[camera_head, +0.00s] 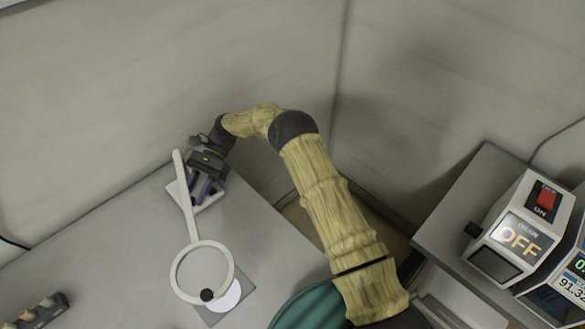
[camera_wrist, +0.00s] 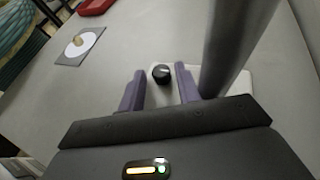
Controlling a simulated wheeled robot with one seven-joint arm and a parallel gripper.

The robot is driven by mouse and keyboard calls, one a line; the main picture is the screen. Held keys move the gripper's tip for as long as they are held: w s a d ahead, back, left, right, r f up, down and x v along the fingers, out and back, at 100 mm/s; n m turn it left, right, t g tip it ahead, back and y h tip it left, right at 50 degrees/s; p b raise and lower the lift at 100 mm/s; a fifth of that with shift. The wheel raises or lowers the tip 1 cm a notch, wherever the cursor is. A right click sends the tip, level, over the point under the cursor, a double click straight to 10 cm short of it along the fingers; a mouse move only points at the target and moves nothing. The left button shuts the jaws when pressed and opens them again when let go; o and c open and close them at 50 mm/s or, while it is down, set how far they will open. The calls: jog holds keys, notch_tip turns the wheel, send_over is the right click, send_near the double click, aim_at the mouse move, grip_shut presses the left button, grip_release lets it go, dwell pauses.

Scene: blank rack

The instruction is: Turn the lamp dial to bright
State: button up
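The lamp has a pale square base (camera_head: 212,200), a light grey arm (camera_head: 187,205) and a ring-shaped head (camera_head: 178,283). In the wrist view its thick grey post (camera_wrist: 236,42) rises just right of my gripper, and the pale base (camera_wrist: 241,80) shows behind it. The black round dial (camera_wrist: 161,73) sits on the base, between my two purple fingertips, with a visible gap on each side. My gripper (camera_head: 200,197) is open and low over the base, pointing down. I cannot clearly make out the dial or its setting marks in the head view.
A white disc (camera_head: 229,296) lies on a grey square mat (camera_head: 213,317) under the lamp head. A dark holder (camera_head: 40,312) with several pegs stands at the lower left. A box reading OFF (camera_head: 520,235) with a red switch stands on the right-hand bench.

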jog(key=shift+s+d+r+m+t+y+p, duration=0.15)
jog(key=shift+m+t+y+p, duration=0.65)
jog(key=shift+p, duration=0.65)
jog(key=shift+s+d+r+m+t+y+p, duration=0.15)
jog(key=shift+m+t+y+p, duration=0.35)
jog(key=shift+m+y+p, duration=0.75)
jog(key=m+t+p, duration=0.1)
jog(key=p, duration=0.1)
jog(key=m+t+y+p, duration=0.1)
jog(key=m+t+p, duration=0.1)
jog(key=m+t+y+p, duration=0.1)
jog(key=m+t+p, duration=0.1)
jog(key=p, duration=0.1)
jog(key=shift+s+d+f, duration=0.1)
jog(key=shift+s+d, duration=0.2)
jog(key=shift+s, duration=0.1)
jog(key=f+b+v, duration=0.1)
jog(key=b+v, duration=0.3)
jog(key=v, duration=1.3)
jog(key=s+d+r+n+t+h, duration=0.2)
jog(key=s+d+r+n+h, duration=0.4)
jog(key=d, duration=0.6)
jog(key=shift+s+r+n+h+p, duration=0.15)
jog(key=shift+s+n+h+p, duration=0.15)
jog(key=shift+s+n+h, duration=0.9)
jog(key=shift+d, duration=0.15)
